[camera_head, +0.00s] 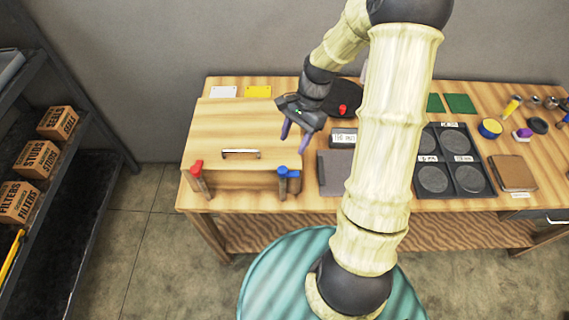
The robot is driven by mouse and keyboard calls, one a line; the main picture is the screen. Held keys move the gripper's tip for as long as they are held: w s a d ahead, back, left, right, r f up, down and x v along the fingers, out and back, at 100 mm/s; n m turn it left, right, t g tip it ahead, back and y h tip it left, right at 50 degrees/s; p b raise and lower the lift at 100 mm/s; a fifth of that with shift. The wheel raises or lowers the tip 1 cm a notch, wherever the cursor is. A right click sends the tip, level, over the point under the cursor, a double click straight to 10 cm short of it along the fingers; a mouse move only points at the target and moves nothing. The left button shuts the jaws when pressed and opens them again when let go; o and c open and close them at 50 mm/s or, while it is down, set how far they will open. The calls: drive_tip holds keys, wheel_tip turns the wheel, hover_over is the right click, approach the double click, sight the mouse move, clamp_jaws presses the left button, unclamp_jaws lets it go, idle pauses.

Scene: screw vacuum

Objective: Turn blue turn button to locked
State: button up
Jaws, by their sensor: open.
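The blue turn button (284,172) is at the front right corner of a light wooden panel with a metal handle (241,154). Its blue top has a part reaching to the right; its exact turn angle is too small to tell. My gripper (294,140) is open, with its purple-tipped fingers pointing down. In the picture it appears a little above the blue button, apart from it and empty. A red turn button (197,168) is at the panel's front left corner.
My arm crosses the table's middle and hides part of it. A grey tray with round wells (480,208) and a brown book (512,172) lie to the right. A dark round plate with a red knob (343,109) is behind my gripper. Shelves with boxes (38,158) stand left.

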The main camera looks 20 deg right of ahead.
sight(283, 169)
drive_tip(key=p+x, duration=0.1)
drive_tip(key=x, duration=0.9)
drive_tip(key=shift+a+f+p, duration=0.1)
drive_tip(key=shift+f+p, duration=0.1)
drive_tip(key=shift+p, duration=0.2)
drive_tip(key=c, duration=1)
